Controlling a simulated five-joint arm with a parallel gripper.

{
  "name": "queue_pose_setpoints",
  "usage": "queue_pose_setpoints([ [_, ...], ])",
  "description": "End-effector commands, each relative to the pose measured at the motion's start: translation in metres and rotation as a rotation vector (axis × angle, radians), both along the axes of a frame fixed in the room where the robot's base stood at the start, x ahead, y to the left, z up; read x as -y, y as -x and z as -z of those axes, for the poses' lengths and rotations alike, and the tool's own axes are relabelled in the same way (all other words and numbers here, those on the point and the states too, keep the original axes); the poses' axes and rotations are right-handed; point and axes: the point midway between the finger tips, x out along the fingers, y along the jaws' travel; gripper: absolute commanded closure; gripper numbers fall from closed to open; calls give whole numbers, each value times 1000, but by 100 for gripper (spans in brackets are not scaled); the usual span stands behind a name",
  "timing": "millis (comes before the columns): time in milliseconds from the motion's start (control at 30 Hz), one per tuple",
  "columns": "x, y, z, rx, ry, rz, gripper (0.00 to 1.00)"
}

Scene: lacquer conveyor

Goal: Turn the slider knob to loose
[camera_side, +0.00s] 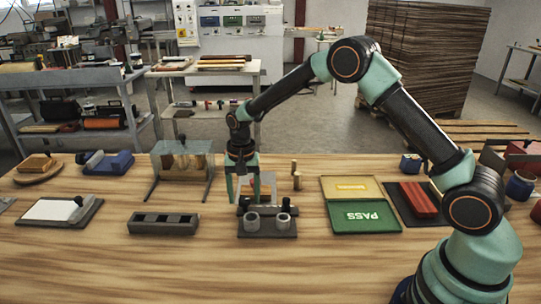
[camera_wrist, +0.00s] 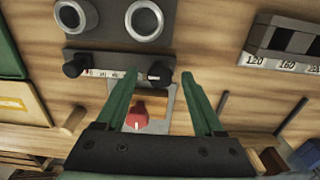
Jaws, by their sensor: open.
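A dark grey device (camera_side: 267,234) with two pale round cups stands near the middle of the bench. In the wrist view, two black knobs, one (camera_wrist: 75,66) at a small marked scale and one (camera_wrist: 158,71) farther right, sit on its dark bar. A red knob (camera_wrist: 137,116) sits on a pale plate beside the bar. I cannot tell which is the slider knob, and no "loose" label is readable. My gripper (camera_side: 243,198) points down over the device's back edge, open and empty. In the wrist view its fingers (camera_wrist: 160,76) frame the red knob, apparently without touching.
A slotted dark block (camera_side: 163,223) lies left of the device, and a clear-topped stand (camera_side: 182,150) is behind it. A green PASS tray (camera_side: 366,217) lies to the right. A small wooden peg (camera_side: 296,180) stands behind the device. The front of the bench is clear.

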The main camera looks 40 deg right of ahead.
Motion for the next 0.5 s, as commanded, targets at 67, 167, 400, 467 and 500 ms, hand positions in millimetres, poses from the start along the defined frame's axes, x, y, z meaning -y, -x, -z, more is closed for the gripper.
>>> queue_pose_setpoints([
  [67, 0, 0, 2, 0, 0, 0, 30],
  [167, 0, 0, 2, 0, 0, 0, 30],
  [400, 0, 0, 1, 0, 0, 0, 80],
  [467, 0, 0, 1, 0, 0, 0, 100],
  [500, 0, 0, 1, 0, 0, 0, 100],
])
